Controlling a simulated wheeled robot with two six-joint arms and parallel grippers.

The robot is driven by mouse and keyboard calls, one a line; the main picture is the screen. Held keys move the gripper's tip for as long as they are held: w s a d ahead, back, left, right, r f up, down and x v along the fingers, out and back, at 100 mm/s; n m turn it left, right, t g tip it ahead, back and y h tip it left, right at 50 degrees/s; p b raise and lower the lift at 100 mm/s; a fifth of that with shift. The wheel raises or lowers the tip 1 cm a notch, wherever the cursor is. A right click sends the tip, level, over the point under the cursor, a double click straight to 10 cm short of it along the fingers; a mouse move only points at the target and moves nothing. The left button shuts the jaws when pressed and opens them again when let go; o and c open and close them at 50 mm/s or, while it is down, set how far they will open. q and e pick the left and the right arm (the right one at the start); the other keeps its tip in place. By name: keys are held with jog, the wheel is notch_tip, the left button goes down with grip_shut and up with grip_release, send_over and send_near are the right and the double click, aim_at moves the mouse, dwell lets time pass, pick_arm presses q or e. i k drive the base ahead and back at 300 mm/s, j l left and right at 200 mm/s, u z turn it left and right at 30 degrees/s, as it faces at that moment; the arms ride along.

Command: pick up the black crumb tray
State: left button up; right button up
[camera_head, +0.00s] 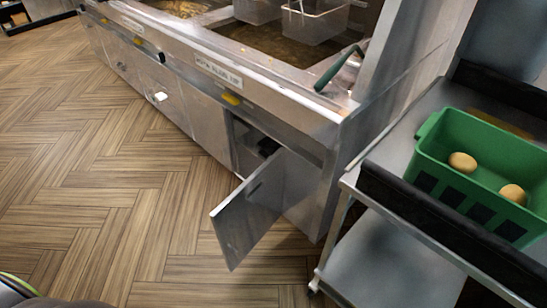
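I cannot clearly make out a black crumb tray. A small dark object (268,147) shows inside the open cabinet of the fryer, mostly in shadow, and I cannot tell what it is. A long black piece (440,228) runs along the near edge of the steel cart at the right; I cannot tell whether it is a tray or part of the cart. Neither of my grippers is in view.
The fryer's cabinet door (248,212) stands open over the wooden floor (90,190). A green crate (440,150) with two round tan items sits on the steel cart (400,150). Fry baskets (315,22) hang above the oil.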

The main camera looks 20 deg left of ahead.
aim_at(268, 146)
jog(key=i+j+z, duration=0.35)
jog(key=j, duration=0.3)
jog(key=i+j+z, duration=0.2)
jog(key=j, duration=0.2)
jog(key=i+j+z, duration=0.15)
jog(key=j, duration=0.2)
jog(key=k, duration=0.05)
